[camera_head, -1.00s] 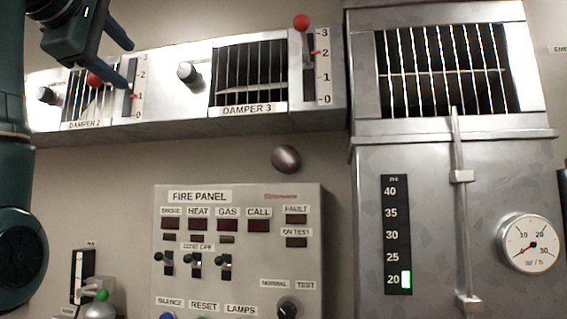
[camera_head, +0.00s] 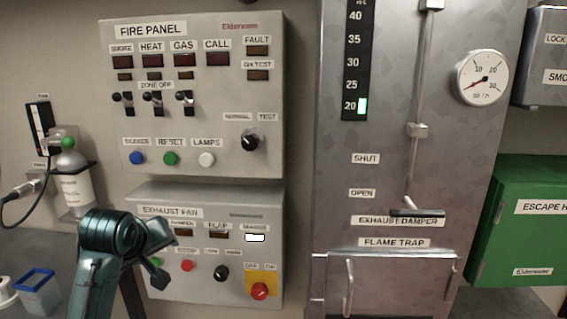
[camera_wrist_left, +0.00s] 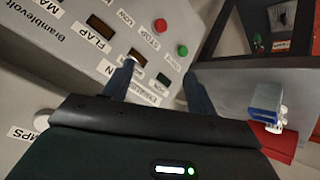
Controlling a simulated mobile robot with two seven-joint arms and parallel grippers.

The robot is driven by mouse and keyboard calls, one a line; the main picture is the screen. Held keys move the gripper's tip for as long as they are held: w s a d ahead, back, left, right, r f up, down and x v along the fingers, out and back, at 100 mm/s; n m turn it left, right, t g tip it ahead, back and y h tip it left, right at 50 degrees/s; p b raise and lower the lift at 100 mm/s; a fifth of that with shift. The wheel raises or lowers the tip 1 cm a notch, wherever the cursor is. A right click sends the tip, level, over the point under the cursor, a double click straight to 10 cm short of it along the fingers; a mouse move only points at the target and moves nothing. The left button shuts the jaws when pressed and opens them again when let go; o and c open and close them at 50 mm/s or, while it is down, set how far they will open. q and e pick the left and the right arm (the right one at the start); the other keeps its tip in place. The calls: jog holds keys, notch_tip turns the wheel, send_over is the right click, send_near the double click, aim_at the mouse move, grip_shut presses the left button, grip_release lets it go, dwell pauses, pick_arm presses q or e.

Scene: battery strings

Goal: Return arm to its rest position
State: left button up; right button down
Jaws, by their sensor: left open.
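My left arm (camera_head: 98,262) comes up from the bottom left in the head view, in front of the exhaust fan panel (camera_head: 205,200). My left gripper (camera_head: 160,262) is at the panel's left side, and its fingers partly cover the labels there. In the left wrist view the two fingers of the left gripper (camera_wrist_left: 162,88) are spread apart with nothing between them. Behind them the exhaust fan panel (camera_wrist_left: 75,60) shows tilted, with a red button and a green button. I cannot tell the exact gap between fingertips and panel. My right gripper is not in view.
The fire panel (camera_head: 202,95) hangs above the fan panel. A bottle-like device with a green knob (camera_head: 68,143) and a blue-rimmed container (camera_head: 38,292) stand at left. The grey duct (camera_head: 400,170) and a green box (camera_head: 525,220) are at right.

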pick_arm(q)
jog(key=s+d+f+m+g, duration=0.1)
jog(key=s+f+m+g, duration=0.1)
jog(key=s+f, duration=0.65)
jog(key=s+d+f+m+g, duration=0.15)
jog(key=s+f, duration=0.25)
jog(key=s, duration=0.5)
jog(key=s+d+f+m+g+h, duration=0.1)
jog(key=s+f+m, duration=0.2)
jog(key=s+f, duration=0.35)
jog(key=s+d+f+m+g, duration=0.1)
jog(key=s+d+f+m, duration=0.15)
jog(key=s, duration=0.75)
jog(key=w+d+f+t+h+p, duration=0.1)
jog(key=w+d+f+t+h, duration=0.2)
jog(key=w+d+f+t, duration=0.2)
jog(key=shift+w+d+f+m+t, duration=0.3)
jog(key=shift+w+f+t, duration=0.15)
jog(key=shift+w+t, duration=0.5)
jog(key=shift+c, duration=0.5)
